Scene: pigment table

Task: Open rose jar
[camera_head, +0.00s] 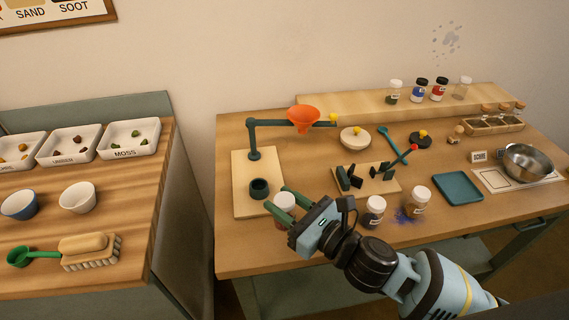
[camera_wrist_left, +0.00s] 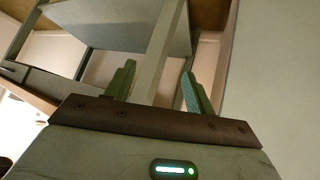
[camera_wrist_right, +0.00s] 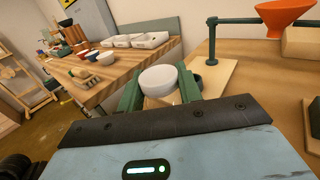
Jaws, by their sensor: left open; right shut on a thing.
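A jar with a white lid (camera_head: 285,199) is between the green fingers of my right gripper (camera_head: 283,204), near the front left of the work table. The gripper is shut on it. Its contents look reddish, so it appears to be the rose jar; no label is readable. The white lid (camera_wrist_right: 160,80) fills the space between the fingers in the right wrist view and looks seated on the jar. I cannot tell whether the jar touches the table. My left gripper (camera_wrist_left: 158,88) is open and empty, away from the table, and shows only in its wrist view.
A stand with an orange funnel (camera_head: 303,116) and dark green cup (camera_head: 260,188) is behind left. A teal tray (camera_head: 458,189) lies right.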

